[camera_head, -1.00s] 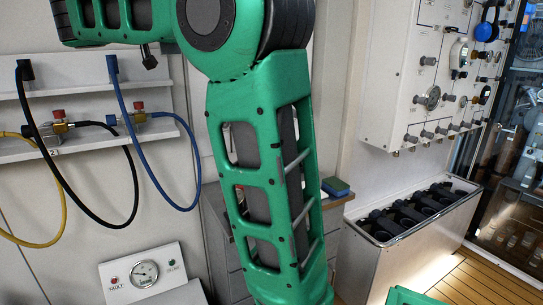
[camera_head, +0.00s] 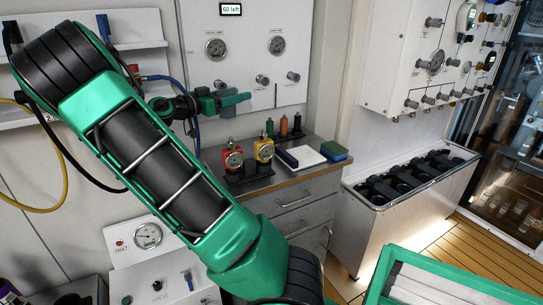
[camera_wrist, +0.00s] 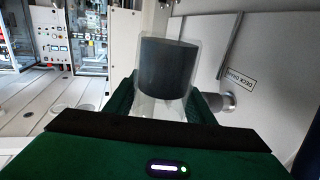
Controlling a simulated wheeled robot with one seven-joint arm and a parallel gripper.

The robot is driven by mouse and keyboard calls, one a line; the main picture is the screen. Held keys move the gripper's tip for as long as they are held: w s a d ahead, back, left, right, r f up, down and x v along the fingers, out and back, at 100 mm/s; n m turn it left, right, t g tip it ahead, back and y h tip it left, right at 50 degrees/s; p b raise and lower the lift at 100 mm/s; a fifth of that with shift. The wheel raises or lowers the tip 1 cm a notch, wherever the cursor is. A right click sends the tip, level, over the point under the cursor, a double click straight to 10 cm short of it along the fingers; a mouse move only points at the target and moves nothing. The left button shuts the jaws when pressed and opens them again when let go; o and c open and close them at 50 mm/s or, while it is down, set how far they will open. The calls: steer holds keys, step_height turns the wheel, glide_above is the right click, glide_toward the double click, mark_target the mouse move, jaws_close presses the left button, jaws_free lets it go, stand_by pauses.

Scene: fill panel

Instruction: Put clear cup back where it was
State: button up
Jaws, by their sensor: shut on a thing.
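The clear cup (camera_wrist: 165,105) shows in the wrist view, upright between the green fingers of my gripper (camera_wrist: 160,108). A dark grey cylinder shape fills its upper part; I cannot tell whether it is inside the cup or seen through it. My gripper is shut on the cup. In the head view my gripper (camera_head: 232,99) is in front of the white gauge panel (camera_head: 240,60), pointing right.
A grey drawer cabinet (camera_head: 300,190) bears a red gauge (camera_head: 232,157), a yellow gauge (camera_head: 264,149), small bottles and a blue-green sponge (camera_head: 334,151). A bin (camera_head: 350,235) with dark items stands right. In the wrist view a grey knob (camera_wrist: 228,101) is close beside the gripper.

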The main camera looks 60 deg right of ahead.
steer(key=shift+g, duration=0.3)
steer(key=shift+s+d+f, duration=0.15)
steer(key=shift+s+f, duration=0.15)
steer(key=shift+f, duration=2.45)
steer(key=shift+s+d+f, duration=0.1)
steer(key=shift+s+f, duration=0.15)
steer(key=shift+f, duration=2.45)
steer(key=shift+s+d+f, duration=0.15)
steer(key=shift+s+f, duration=0.15)
steer(key=shift+f, duration=2.45)
steer(key=o, duration=1.2)
steer(key=shift+c, duration=0.2)
